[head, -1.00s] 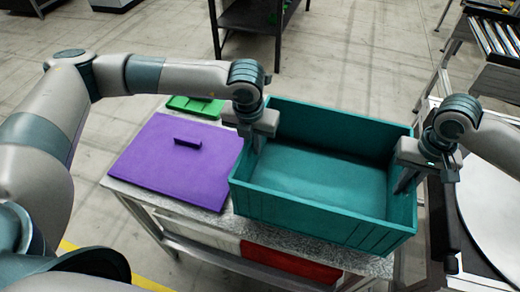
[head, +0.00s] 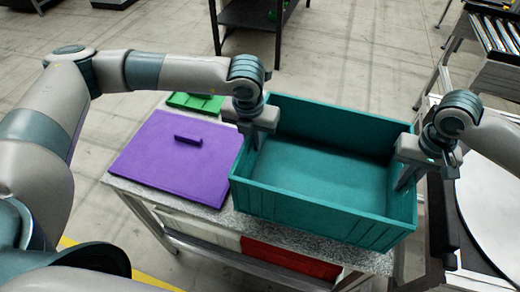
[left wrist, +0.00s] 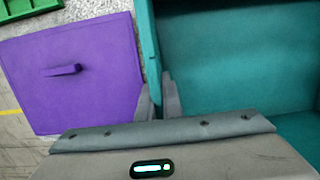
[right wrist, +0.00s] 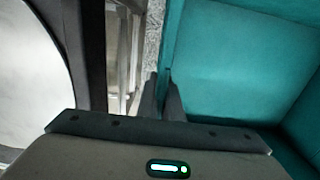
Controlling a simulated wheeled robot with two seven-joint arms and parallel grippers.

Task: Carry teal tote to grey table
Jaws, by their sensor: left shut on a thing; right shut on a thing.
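The teal tote (head: 310,215) is open-topped and looks empty. It is at or just above the right part of a speckled grey table (head: 228,216); I cannot tell whether its bottom touches. My left gripper (head: 250,145) is shut on the tote's left wall, which runs between the fingers in the left wrist view (left wrist: 158,100). My right gripper (head: 402,180) is shut on the tote's right wall, also seen in the right wrist view (right wrist: 166,95). The tote's outer far side is hidden.
A purple lid (head: 175,160) with a handle lies on the table left of the tote. A green tray (head: 197,102) lies behind it. Red (head: 290,260) and white bins sit under the tabletop. A round pale surface (head: 495,195) is at the right. A dark shelf (head: 262,18) stands behind.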

